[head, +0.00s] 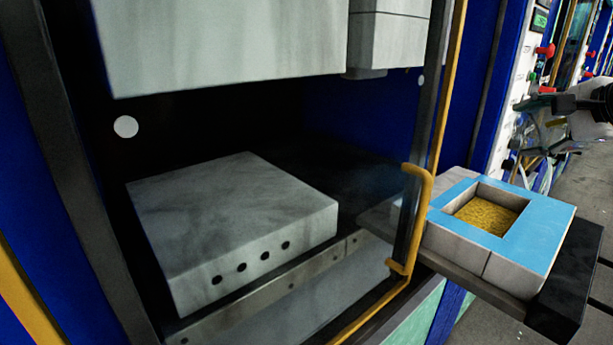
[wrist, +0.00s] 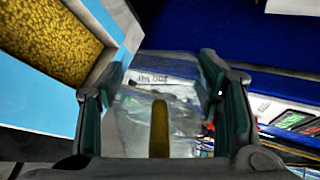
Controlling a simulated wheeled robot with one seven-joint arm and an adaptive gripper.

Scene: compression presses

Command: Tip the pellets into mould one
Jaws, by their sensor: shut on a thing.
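The mould (head: 540,240) is a pale block with a blue top, standing on a shelf at the right of the press in the head view. Its square opening holds golden pellets (head: 487,213), with their surface below the rim. The pellets also fill the upper left of the wrist view (wrist: 60,40), beside the blue top (wrist: 25,95). My gripper (head: 532,105) is right of and behind the mould. It is shut on a clear container (wrist: 135,120) with faint lettering. A yellow strip shows in or through the container; I cannot tell which. No pellets are seen falling.
The open press has a grey lower block (head: 235,215) and a pale upper block (head: 220,40). A yellow handle (head: 418,215) stands just left of the mould. A control panel (head: 525,90) with red knobs is behind my gripper. Floor (head: 585,185) shows at right.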

